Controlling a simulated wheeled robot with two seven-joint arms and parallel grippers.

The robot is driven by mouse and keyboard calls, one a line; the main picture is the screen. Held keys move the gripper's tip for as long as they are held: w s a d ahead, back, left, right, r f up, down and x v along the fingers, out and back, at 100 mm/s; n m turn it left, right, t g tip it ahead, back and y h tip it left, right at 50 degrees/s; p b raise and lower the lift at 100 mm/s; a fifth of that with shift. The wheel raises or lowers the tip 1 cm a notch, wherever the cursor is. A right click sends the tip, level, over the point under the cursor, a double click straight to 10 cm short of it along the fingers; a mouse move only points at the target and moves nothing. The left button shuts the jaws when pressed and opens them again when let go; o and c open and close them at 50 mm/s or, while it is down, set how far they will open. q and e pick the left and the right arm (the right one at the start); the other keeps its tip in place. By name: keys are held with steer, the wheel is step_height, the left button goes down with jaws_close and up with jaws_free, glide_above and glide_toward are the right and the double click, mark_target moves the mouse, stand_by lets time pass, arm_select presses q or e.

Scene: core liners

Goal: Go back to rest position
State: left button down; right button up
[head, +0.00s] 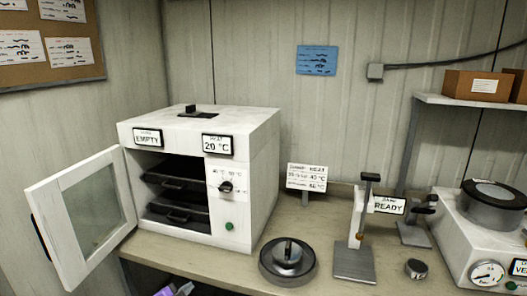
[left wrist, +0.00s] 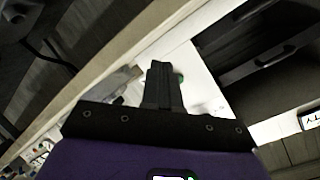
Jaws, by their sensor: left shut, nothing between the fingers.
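My left gripper (left wrist: 160,70) is shut and empty in the left wrist view, its dark fingers together above its purple body. In the head view only a small purple and grey part of it (head: 177,290) shows at the bottom edge, below the front edge of the bench (head: 225,262). It looks apart from everything around it. My right gripper is in neither view. The white oven (head: 250,150) stands on the bench with its glass door (head: 88,210) swung open to the left. Two dark trays (head: 178,212) are inside. Its signs read EMPTY and 20 °C.
The open door juts out left, close to my left gripper. On the bench stand a round metal piece (head: 287,262), an upright stand (head: 356,245), a small dark knob (head: 416,268) and a white gauge unit (head: 455,235). A shelf (head: 470,102) holds brown boxes (head: 475,85).

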arm_select(q)
steer(key=s+d+f+n+g, duration=0.3)
steer(key=s+d+f+n, duration=0.15)
steer(key=s+f, duration=0.45)
steer(key=s+d+f+n+g, duration=0.4)
steer(key=s+d+f, duration=0.15)
steer(key=f, duration=0.45)
steer(key=s+d+f+n+g, duration=0.2)
steer(key=s+f+n+g, duration=0.1)
steer(key=s, duration=0.7)
steer(key=s+d+f+n+g, duration=0.2)
steer(key=s+f+n+g, duration=0.1)
steer(key=s, duration=0.8)
steer(key=shift+d+f+n+p, duration=0.3)
steer(key=shift+f+n+p, duration=0.15)
steer(key=shift+f+n, duration=0.1)
